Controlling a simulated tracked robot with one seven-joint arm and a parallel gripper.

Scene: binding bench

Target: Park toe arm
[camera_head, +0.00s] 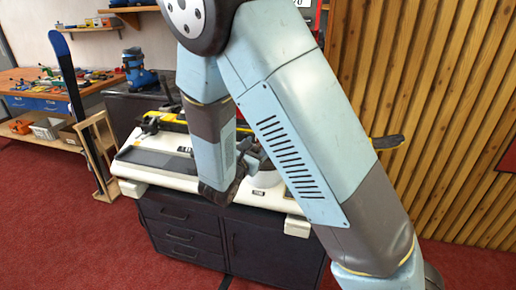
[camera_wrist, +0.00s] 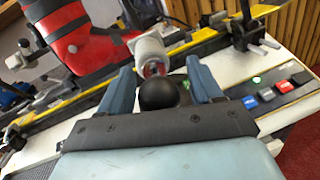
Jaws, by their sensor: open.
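My gripper (camera_wrist: 160,84) is open in the wrist view, its two blue fingers spread. A black round knob (camera_wrist: 158,96) sits between the fingers, and I cannot tell whether either finger touches it. A pale cylinder (camera_wrist: 150,53) with a reddish end lies just beyond the knob. I cannot tell for certain which part is the toe arm. A red boot (camera_wrist: 78,38) stands beyond the left finger. In the head view my arm hides much of the white bench top (camera_head: 160,178), and my gripper is mostly hidden there.
Blue, red and dark buttons (camera_wrist: 267,94) and a green light sit right of my gripper. Yellow-edged rails (camera_wrist: 205,40) cross behind it. The bench stands on a dark drawer cabinet (camera_head: 185,225). A ski (camera_head: 68,75) leans at left, and a slatted wood wall (camera_head: 440,110) stands at right.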

